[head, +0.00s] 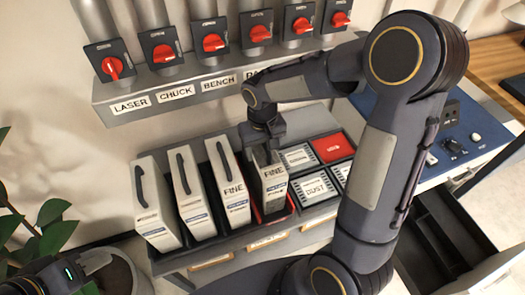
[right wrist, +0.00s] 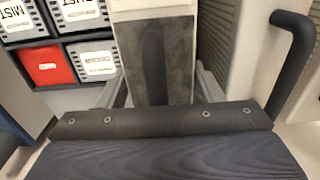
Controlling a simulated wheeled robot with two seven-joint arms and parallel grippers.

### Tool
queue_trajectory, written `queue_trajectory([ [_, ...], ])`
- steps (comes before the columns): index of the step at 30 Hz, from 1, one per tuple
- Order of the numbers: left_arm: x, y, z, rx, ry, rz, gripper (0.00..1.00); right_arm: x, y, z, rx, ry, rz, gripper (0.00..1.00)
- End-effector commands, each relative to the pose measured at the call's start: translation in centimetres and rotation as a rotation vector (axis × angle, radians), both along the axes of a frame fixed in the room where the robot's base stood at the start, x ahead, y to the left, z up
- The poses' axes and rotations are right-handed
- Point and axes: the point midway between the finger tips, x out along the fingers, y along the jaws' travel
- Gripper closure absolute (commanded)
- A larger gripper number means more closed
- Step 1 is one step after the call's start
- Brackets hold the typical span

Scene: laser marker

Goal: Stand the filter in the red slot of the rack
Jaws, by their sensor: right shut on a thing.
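My right gripper (head: 264,145) is shut on the top of a white filter (head: 271,187) marked FINE. The filter stands about upright, with its lower end within the red-rimmed slot (head: 291,206) of the rack (head: 232,241). Its bottom edge is hidden, so I cannot tell if it rests on the slot floor. In the right wrist view the filter (right wrist: 155,65) is between the grey fingers of the gripper (right wrist: 160,88).
Several white filters with black handles, one of them (head: 226,187) close beside, stand left of the held one. Labelled boxes (head: 313,187) and a red box (head: 333,147) lie to the right. A shelf with red knobs (head: 213,43) is above. A plant (head: 40,225) stands left.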

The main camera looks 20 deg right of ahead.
Motion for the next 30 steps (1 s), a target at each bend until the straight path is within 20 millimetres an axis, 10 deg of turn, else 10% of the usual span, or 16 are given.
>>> queue_trajectory([
  [16, 0.0, 0.0, -0.5, 0.000, 0.000, 0.000, 0.64, 0.0, 0.0, -2.0, 0.001, -0.002, 0.001, 1.00],
  [17, 0.0, 0.0, -0.4, 0.000, 0.000, 0.000, 0.64, -0.1, 0.0, -1.9, 0.000, -0.001, 0.001, 0.38],
  [21, 0.0, 0.0, -0.3, 0.000, 0.000, 0.000, 0.64, -0.1, 0.0, -1.9, 0.000, 0.000, 0.001, 0.19],
  [30, 0.0, 0.0, -0.1, 0.000, 0.000, 0.000, 0.64, -0.1, 0.0, -1.7, 0.000, 0.000, 0.001, 0.18],
])
